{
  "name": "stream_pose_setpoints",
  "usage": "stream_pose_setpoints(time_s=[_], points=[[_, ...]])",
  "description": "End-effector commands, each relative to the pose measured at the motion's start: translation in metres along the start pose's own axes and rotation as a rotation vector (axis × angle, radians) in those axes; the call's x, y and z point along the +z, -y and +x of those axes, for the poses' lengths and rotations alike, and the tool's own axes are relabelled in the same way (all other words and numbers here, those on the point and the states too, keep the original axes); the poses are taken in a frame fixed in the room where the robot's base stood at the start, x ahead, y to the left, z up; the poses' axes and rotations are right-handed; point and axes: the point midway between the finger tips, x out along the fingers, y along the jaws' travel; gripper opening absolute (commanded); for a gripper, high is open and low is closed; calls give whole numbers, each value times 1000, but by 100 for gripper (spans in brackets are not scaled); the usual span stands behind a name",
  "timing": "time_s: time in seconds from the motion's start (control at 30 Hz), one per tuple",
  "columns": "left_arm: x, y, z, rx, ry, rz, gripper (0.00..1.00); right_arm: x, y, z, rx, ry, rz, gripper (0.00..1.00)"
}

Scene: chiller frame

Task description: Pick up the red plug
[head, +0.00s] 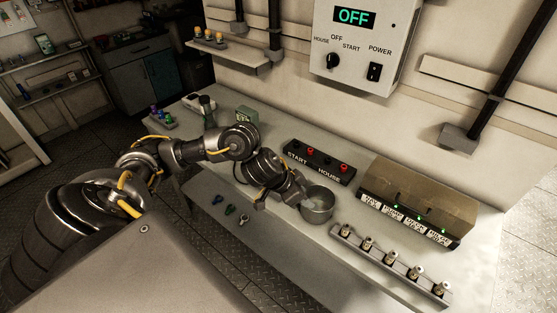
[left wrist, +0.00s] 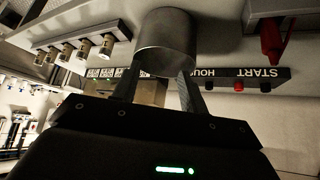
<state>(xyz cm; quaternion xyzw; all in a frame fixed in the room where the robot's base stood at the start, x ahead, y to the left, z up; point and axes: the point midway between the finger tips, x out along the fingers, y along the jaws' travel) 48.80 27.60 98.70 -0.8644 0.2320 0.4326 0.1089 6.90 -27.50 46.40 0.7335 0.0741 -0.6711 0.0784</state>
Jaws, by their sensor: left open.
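A red plug-like part (left wrist: 271,40) shows at the upper right of the left wrist view, beside a grey block. I cannot make it out in the head view, where my arm covers part of the bench. My left gripper (head: 291,196) is open over the bench, at the left side of a grey metal cup (head: 318,206). In the left wrist view the cup (left wrist: 165,40) stands just beyond the fingers, away from the red part. I cannot tell whether the fingers touch the cup.
A black START/HOUSE strip (head: 320,162) with red and black knobs lies behind the cup. A brown box (head: 425,195) with green lights stands right. A rail with several connectors (head: 392,264) lies in front. A wall box (head: 360,50) reads OFF.

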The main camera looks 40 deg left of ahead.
Motion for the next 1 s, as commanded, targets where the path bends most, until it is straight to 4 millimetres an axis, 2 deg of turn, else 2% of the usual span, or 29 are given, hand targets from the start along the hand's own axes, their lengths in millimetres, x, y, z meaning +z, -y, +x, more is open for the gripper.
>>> stream_pose_setpoints(time_s=[0.03, 0.1, 0.2, 0.3, 0.4, 0.53, 0.8, 1.0], points=[[3, 29, -17, -41, 52, -38, 43, 0, -1, 0, 1, 0, 0, 36], [14, 57, -36, -82, 124, -112, 43, 0, -2, 0, 2, 0, 0, 36], [26, 85, -59, -136, 197, -204, 43, 0, -2, 0, 2, 0, 0, 36], [34, 100, -74, -169, 237, -267, 43, 0, -2, 0, 2, 0, 0, 36], [36, 105, -79, -181, 251, -293, 43, 0, -2, 0, 2, -1, 0, 36], [39, 105, -74, -181, 254, -297, 43, 0, -2, 2, 2, -1, 1, 36], [50, 110, -34, -179, 253, -296, 43, 1, -1, 18, 2, -1, 1, 36], [51, 112, -25, -181, 251, -294, 43, 0, 1, 20, -1, -2, 2, 36]])
